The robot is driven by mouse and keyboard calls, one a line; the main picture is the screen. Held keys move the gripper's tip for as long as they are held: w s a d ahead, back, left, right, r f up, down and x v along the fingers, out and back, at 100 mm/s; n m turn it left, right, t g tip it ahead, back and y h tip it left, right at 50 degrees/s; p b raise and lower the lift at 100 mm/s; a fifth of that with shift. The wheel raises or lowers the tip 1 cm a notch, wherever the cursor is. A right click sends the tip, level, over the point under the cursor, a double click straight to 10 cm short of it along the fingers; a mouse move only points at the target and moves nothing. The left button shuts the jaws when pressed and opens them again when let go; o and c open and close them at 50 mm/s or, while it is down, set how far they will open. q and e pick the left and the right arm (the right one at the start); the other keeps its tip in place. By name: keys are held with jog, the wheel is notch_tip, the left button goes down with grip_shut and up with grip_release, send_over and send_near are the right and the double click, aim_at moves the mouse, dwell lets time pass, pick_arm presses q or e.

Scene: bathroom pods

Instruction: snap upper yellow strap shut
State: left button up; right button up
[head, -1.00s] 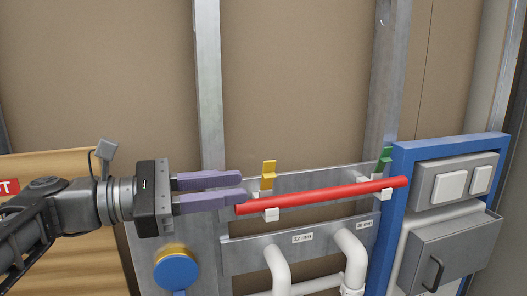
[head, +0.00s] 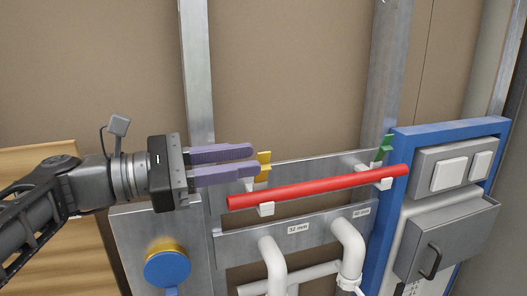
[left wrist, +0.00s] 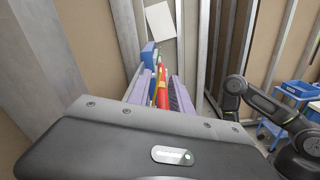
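The yellow strap (head: 264,167) stands up, open, behind the left part of the red pipe (head: 320,187) in the head view. The red pipe rests in white clips, with a white clip (head: 266,209) at its left end. My left gripper (head: 257,161) has its two purple fingers apart, with nothing held. Its fingertips are just left of and overlapping the strap's edge; I cannot tell whether they touch. In the left wrist view the yellow strap (left wrist: 156,62) and red pipe (left wrist: 162,90) show between the fingers. My right gripper is not in view.
A green strap (head: 384,148) stands up at the pipe's right end. A blue-framed panel (head: 450,130) with a grey box is to the right. White pipes (head: 275,262) and a blue round knob (head: 167,269) are below. A metal stud (head: 196,70) rises behind my gripper.

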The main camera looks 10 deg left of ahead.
aim_at(264, 154)
pick_arm(q)
jog(key=p+x, duration=0.1)
jog(key=x, duration=0.3)
jog(key=shift+w, duration=0.1)
jog(key=shift+c, duration=0.5)
grip_shut()
dwell(0.9)
